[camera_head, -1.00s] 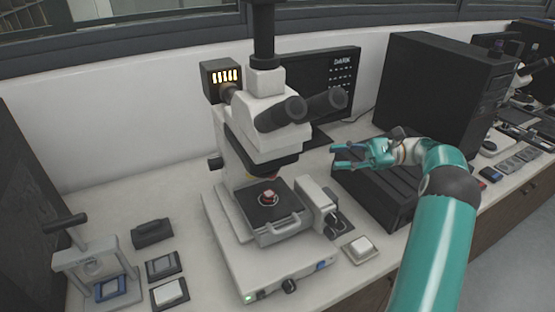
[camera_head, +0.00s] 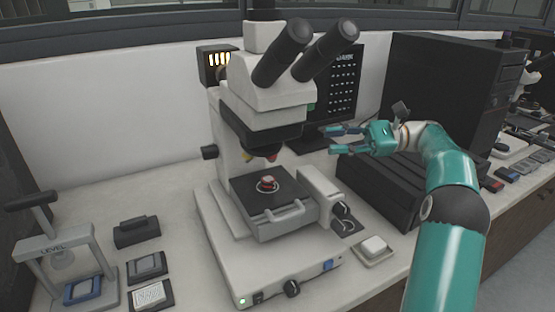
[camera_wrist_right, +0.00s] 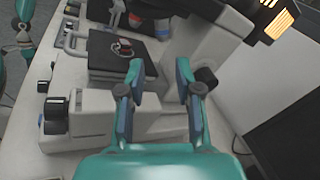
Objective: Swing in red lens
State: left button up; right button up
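The microscope (camera_head: 268,98) stands in the middle of the bench. Under its dark nosepiece (camera_head: 262,137) a red-banded lens (camera_head: 272,157) points down, with a yellow-banded one (camera_head: 247,156) to its left. A round mount with a red centre (camera_head: 267,184) lies on the black stage (camera_head: 250,190). My right gripper (camera_head: 331,140) is open and empty, right of the nosepiece and apart from it. It also shows open in the right wrist view (camera_wrist_right: 160,67). My left gripper is not seen.
The eyepieces (camera_head: 305,52) jut out above. A monitor (camera_head: 342,90) and a low black box (camera_head: 375,180) stand right of the microscope. A levelling press (camera_head: 55,245) and small trays (camera_head: 147,267) are at the left. A white block (camera_head: 374,245) lies at the front right.

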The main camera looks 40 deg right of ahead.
jog(key=b+x, duration=0.2)
jog(key=x, duration=0.1)
jog(key=shift+a+f, duration=0.25)
pick_arm(q)
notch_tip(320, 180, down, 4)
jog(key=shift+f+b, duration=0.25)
jog(key=shift+b, duration=0.4)
pick_arm(e)
jog(key=x, duration=1)
jog(key=shift+w+a+r, duration=0.2)
jog(key=shift+w+r, duration=0.1)
jog(key=shift+w, duration=0.05)
jog(key=shift+c, duration=0.3)
